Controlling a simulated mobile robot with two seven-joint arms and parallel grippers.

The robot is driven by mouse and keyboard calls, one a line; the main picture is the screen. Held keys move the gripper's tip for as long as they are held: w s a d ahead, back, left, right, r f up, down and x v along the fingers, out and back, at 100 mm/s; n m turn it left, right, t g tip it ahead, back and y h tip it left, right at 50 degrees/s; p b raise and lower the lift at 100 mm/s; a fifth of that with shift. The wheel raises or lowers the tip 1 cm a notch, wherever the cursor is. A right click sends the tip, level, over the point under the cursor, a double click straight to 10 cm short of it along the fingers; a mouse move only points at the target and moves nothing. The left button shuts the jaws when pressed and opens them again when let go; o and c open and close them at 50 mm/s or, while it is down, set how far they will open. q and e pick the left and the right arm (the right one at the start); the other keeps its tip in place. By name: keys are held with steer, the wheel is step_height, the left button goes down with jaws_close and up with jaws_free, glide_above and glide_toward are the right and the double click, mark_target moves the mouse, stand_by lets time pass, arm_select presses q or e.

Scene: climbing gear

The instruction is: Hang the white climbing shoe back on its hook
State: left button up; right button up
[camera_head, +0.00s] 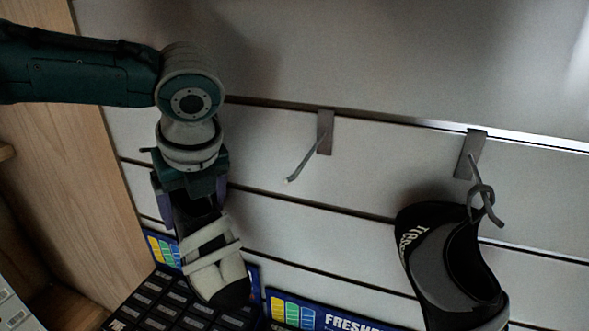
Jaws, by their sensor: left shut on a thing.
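The white climbing shoe (215,262), with pale straps and a dark toe, hangs toe down from my left gripper (192,205). The gripper is shut on its upper end, and its fingers partly hide that end. An empty metal hook (305,160) juts from the slatted wall, to the right of the gripper and higher than the shoe. Another hook (474,165) further right carries a black shoe (450,265) by a loop. My right gripper is not in view.
Below the held shoe is a display of dark boxes (165,303) with blue printed cards (320,317) behind it. A wooden panel (75,170) bounds the left side. The slatted wall (330,245) between the held shoe and the black shoe is clear.

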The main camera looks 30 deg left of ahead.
arm_select(q)
steer(key=o, duration=1.4)
steer(key=shift+o, duration=0.2)
steer(key=shift+r, duration=0.1)
